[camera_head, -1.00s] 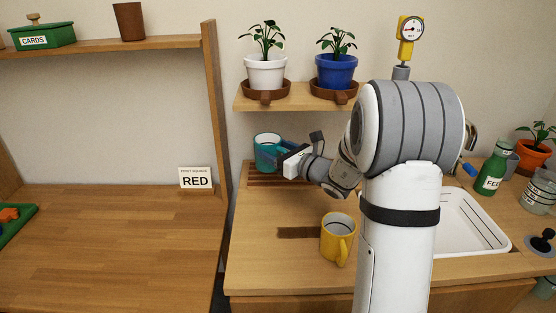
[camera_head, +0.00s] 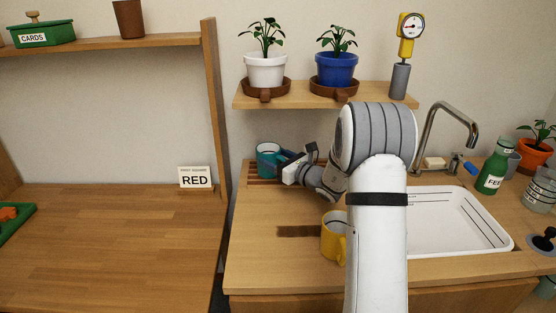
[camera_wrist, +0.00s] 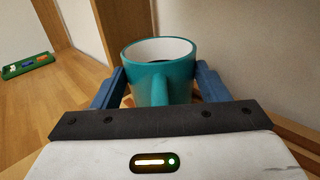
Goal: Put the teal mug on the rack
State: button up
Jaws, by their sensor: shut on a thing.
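The teal mug (camera_head: 267,158) is upright at the slatted wooden rack (camera_head: 258,179), at the back left of the counter. In the wrist view the teal mug (camera_wrist: 160,75) has a white inside, and its handle faces me. My gripper (camera_wrist: 160,88) has its blue fingers on either side of the mug and is shut on it. My gripper (camera_head: 284,160) partly covers the mug in the head view. I cannot tell whether the mug's base touches the slats.
A yellow mug (camera_head: 333,240) stands on the counter in front, partly behind my arm. A shelf (camera_head: 300,101) with two potted plants (camera_head: 266,70) hangs above the rack. A wooden post (camera_head: 214,110) is close on the left. A white sink (camera_head: 450,225) lies to the right.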

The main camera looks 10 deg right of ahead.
jog(key=shift+f, duration=0.15)
jog(key=o, duration=1.2)
jog(key=shift+c, duration=0.2)
jog(key=shift+r, duration=0.2)
jog(key=shift+s+d+r, duration=0.1)
jog(key=shift+s, duration=0.05)
jog(key=v, duration=1.1)
jog(key=shift+s+d, duration=0.2)
jog(key=shift+s, duration=0.1)
